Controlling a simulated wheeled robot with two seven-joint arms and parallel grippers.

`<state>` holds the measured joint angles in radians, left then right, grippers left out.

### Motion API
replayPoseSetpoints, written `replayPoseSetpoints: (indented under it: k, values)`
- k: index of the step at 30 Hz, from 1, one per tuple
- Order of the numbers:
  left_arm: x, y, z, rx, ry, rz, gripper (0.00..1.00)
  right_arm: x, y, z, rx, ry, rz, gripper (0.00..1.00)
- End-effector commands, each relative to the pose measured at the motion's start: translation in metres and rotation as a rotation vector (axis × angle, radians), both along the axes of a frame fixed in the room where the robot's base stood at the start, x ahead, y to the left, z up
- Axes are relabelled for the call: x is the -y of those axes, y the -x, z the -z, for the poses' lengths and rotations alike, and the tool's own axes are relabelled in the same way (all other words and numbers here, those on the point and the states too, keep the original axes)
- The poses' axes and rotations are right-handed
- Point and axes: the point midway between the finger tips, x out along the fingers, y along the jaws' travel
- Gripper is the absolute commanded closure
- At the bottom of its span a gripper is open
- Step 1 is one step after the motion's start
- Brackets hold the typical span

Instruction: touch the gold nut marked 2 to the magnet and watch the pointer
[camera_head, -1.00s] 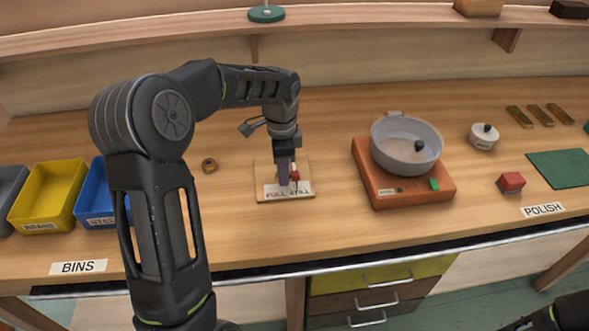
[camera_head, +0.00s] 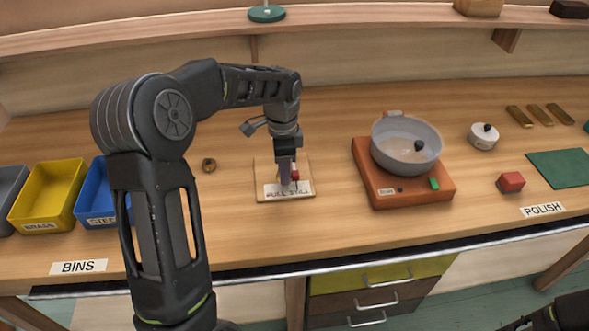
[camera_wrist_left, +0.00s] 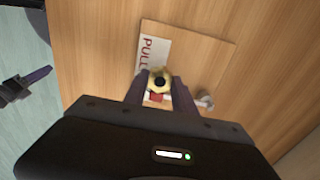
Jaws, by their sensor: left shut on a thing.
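My left gripper (camera_head: 287,184) is over the small wooden board at the middle of the bench. In the left wrist view the left gripper (camera_wrist_left: 158,88) is shut on a gold nut (camera_wrist_left: 158,80) with a dark centre. No number is readable on it. A red block (camera_wrist_left: 155,98), which looks like the magnet, is right by the nut; I cannot tell whether they touch. The board (camera_head: 263,174) has a label (camera_head: 275,191) reading PULL and STILL, partly covered by the fingers. The pointer is not clearly visible. My right gripper (camera_wrist_left: 30,84) shows at the left wrist view's edge, its opening unclear.
Another nut (camera_head: 208,165) lies left of the board. Yellow (camera_head: 48,192) and blue (camera_head: 97,205) bins stand farther left. To the right are an orange scale with a grey pan (camera_head: 407,147), a red block (camera_head: 511,182), a lidded white pot (camera_head: 483,137) and a green mat (camera_head: 563,168).

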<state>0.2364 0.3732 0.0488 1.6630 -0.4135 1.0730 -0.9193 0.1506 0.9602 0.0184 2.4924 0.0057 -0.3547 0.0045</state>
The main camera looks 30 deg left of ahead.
Motion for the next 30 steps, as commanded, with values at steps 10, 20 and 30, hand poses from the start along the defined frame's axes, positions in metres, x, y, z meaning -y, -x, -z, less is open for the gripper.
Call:
replayPoseSetpoints:
  k: [10,20,30]
  values:
    - [-0.01,0.007,0.0,0.0,0.0,-0.001,1.0,0.0,0.0,0.0,0.0,0.0,0.0,0.64]
    - [-0.02,0.015,0.0,0.0,0.0,-0.002,1.0,0.0,0.0,0.0,0.0,0.0,0.0,0.64]
    - [-0.027,0.021,0.0,-0.001,0.0,-0.001,1.0,0.0,0.0,0.0,0.0,0.0,0.0,0.64]
